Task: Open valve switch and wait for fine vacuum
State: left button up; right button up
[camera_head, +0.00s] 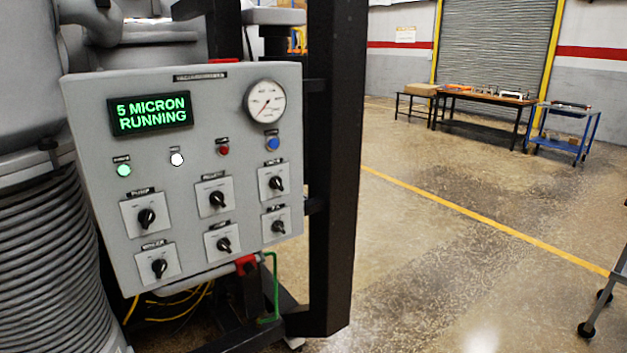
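A grey control panel (185,90) faces me at the left. Its display (150,113) reads "5 MICRON RUNNING" in green. A round white dial gauge (265,101) is at its upper right. Several black rotary switches sit in two rows, including the upper left switch (147,217), upper middle switch (217,199) and lower left switch (160,267). Their labels are too small to read surely, so I cannot tell which is the valve switch. A green lamp (124,170) and a white lamp (177,159) look bright. Neither of my grippers is in view.
A black post (335,170) stands right of the panel. A ribbed grey column (45,265) is at its left. A dark table (485,98) and a blue cart (565,125) stand by the far shutter. The floor (440,260) between is clear.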

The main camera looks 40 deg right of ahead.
aim_at(276, 182)
jog(key=z, duration=0.9)
